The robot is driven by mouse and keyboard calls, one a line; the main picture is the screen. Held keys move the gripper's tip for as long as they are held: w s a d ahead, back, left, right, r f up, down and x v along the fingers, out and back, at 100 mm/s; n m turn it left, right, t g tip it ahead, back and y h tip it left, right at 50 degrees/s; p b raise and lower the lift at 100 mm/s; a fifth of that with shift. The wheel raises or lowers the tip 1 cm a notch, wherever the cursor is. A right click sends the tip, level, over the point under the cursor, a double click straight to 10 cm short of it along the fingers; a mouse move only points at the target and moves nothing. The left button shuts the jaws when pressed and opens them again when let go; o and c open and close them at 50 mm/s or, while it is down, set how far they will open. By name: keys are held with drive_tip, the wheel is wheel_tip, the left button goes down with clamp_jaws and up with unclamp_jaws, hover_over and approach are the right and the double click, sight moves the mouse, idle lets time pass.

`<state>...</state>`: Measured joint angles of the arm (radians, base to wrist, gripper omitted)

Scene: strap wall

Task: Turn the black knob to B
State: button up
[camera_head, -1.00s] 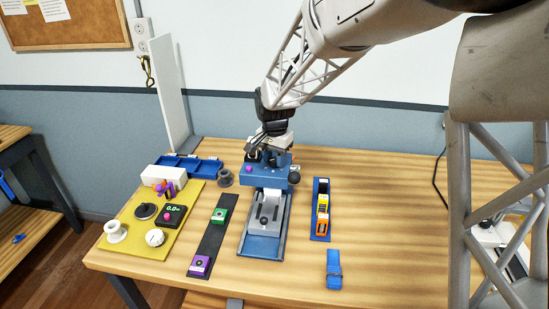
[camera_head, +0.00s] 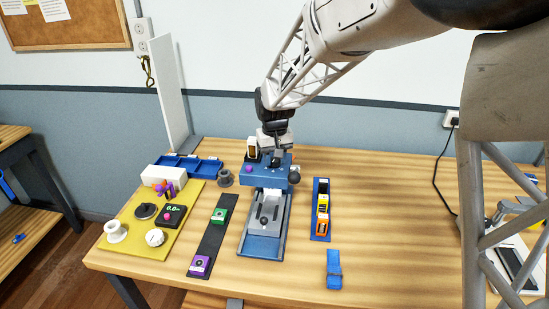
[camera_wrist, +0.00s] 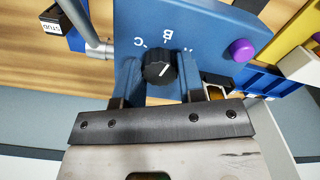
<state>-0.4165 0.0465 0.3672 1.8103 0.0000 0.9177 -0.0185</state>
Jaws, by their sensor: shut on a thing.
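The black knob (camera_wrist: 160,68) sits on the sloping face of the blue machine (camera_wrist: 215,20), between the two fingers of my gripper (camera_wrist: 158,82) in the wrist view. My gripper is shut on it. White letters C and B are printed beyond the knob, with a third mark partly readable to the right. A short white line on the knob slants toward the upper right, off the B; its exact setting is hard to read. In the head view my gripper (camera_head: 277,155) is at the top of the blue machine (camera_head: 268,180) and hides the knob.
A purple button (camera_wrist: 242,50) is on the same face. A dark grey round knob (camera_head: 294,177) is at the machine's right side. A blue tray (camera_head: 190,166) stands left behind, and a blue holder with orange and yellow blocks (camera_head: 321,205) at right.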

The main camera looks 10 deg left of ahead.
sight(275, 159)
drive_tip(key=shift+n, duration=1.2)
drive_tip(key=o, duration=0.9)
drive_tip(key=shift+o, duration=0.2)
drive_tip(key=shift+r, duration=0.1)
drive_tip(key=shift+r, duration=3.75)
drive_tip(key=shift+r, duration=0.1)
